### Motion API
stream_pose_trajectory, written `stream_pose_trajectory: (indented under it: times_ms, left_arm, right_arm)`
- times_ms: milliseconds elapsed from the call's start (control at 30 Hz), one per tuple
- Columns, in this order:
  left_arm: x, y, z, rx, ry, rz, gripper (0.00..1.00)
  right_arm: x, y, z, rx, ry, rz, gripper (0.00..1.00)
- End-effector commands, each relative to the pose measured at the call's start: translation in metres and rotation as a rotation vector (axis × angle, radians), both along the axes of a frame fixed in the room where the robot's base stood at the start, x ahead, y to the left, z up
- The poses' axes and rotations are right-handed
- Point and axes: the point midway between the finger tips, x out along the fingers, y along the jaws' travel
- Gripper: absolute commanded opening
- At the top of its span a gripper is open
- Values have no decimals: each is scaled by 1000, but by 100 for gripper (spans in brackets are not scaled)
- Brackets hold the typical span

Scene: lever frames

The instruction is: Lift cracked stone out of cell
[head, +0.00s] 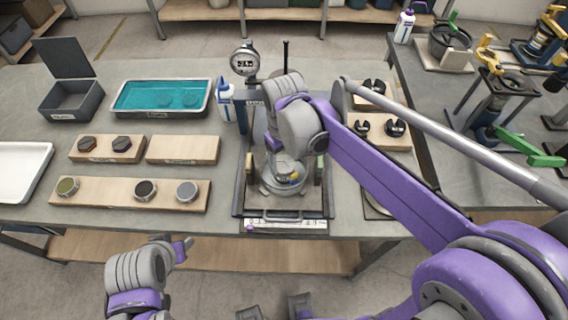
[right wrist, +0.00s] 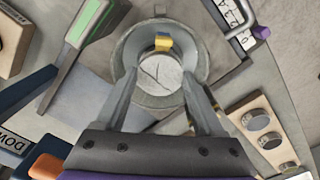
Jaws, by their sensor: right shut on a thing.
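The cracked stone (right wrist: 158,76) is a pale grey disc with a dark crack line, in the right wrist view. It sits between the two fingers of my right gripper (right wrist: 160,82), which are shut on it from both sides. Around it is the round grey cell (right wrist: 141,97), with a yellow and blue mark near its rim. Whether the stone is clear of the cell floor cannot be told. In the head view, my right gripper (head: 283,160) is over the cell (head: 284,190) in the lever frame, and the hand mostly hides the stone. My left gripper (head: 182,249) is off the table's front edge.
A dial gauge (head: 245,60) stands behind the cell. Left are wooden racks (head: 100,194) with discs, a teal-lined tray (head: 120,110) and an open grey box (head: 70,98). A wooden block with black parts (head: 367,135) is at right.

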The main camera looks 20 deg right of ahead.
Motion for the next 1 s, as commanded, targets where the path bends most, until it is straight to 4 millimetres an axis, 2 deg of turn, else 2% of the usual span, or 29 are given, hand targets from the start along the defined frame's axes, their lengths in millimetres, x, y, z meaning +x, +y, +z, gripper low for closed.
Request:
stream_pose_trajectory:
  times_ms: [1000]
  left_arm:
    - [4,0,12,0,-8,0,50]
  right_arm:
    - [0,0,16,0,0,0,30]
